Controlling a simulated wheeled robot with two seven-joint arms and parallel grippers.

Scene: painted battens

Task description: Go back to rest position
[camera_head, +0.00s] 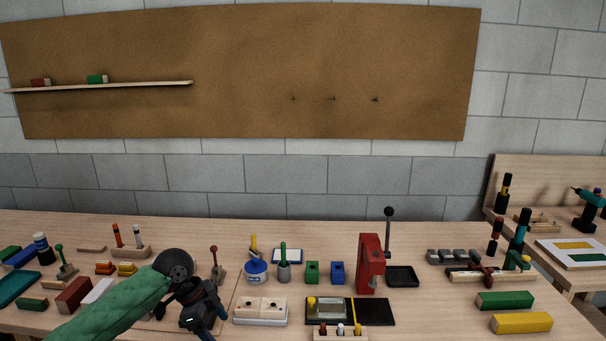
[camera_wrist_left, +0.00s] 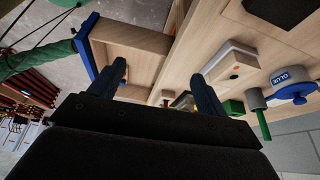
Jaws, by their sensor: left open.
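My left arm, in a green sleeve, comes in from the left in the head view. My left gripper (camera_head: 205,318) is over the front part of the workbench (camera_head: 225,275), left of the white block with light wooden tops (camera_head: 261,309). In the left wrist view the two dark fingers of the left gripper (camera_wrist_left: 160,82) stand apart with nothing between them. My right gripper is not in either view.
Nearby are a glue pot (camera_head: 255,272), a green block (camera_head: 312,272), a blue block (camera_head: 337,272) and a red press (camera_head: 369,265). Green (camera_head: 505,300) and yellow (camera_head: 522,323) battens lie at the right. The left side is crowded with small parts.

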